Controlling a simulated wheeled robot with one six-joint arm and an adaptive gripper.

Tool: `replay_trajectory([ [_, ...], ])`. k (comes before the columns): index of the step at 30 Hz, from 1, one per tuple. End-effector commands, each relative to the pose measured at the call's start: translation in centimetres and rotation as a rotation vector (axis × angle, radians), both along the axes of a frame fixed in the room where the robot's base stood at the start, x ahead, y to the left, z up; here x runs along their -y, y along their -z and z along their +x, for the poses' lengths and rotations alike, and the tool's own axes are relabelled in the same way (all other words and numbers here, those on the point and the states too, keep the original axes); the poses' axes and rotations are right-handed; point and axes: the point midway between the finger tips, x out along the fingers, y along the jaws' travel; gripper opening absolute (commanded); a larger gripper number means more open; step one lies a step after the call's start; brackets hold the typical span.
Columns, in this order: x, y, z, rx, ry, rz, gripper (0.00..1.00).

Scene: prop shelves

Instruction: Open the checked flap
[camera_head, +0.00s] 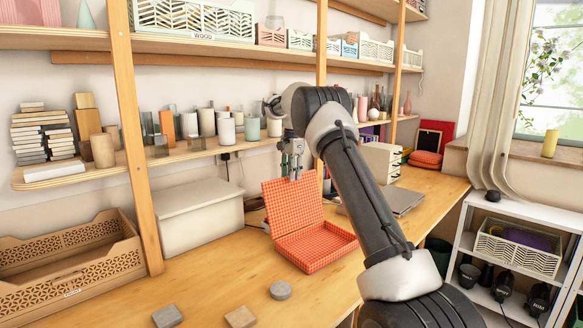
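The red-orange checked box (315,248) sits on the wooden table near the middle of the picture. Its checked flap (293,208) stands raised at the back of the box, tilted a little backward, and the box's inside shows empty. My gripper (292,174) points down at the flap's upper edge, near its middle. The fingertips are at or very close to that edge; I cannot tell whether they touch it. The fingers are small here, and their opening is unclear. My arm comes in from the lower right and hides part of the table beside the box.
A whitish lidded box (198,222) stands left of the checked box. Grey and tan blocks (240,317) and a round grey piece (280,291) lie in front. A wooden crate (70,262) is at the left. A grey flat case (398,200) lies right, behind my arm. Shelves hang above.

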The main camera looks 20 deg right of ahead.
Motion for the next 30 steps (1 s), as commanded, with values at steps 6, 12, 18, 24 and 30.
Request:
replay_trajectory([
  [6,0.1,-3.7,-0.1,0.005,0.000,-0.001,0.30],
  [12,0.2,-8.3,-0.3,0.006,0.000,-0.001,0.30],
  [18,0.2,-10.9,-0.5,0.002,0.000,0.000,0.30],
  [24,0.2,-11.7,-0.6,0.000,0.000,0.000,0.30],
  [30,0.2,-11.7,-0.6,0.000,0.000,0.000,0.30],
])
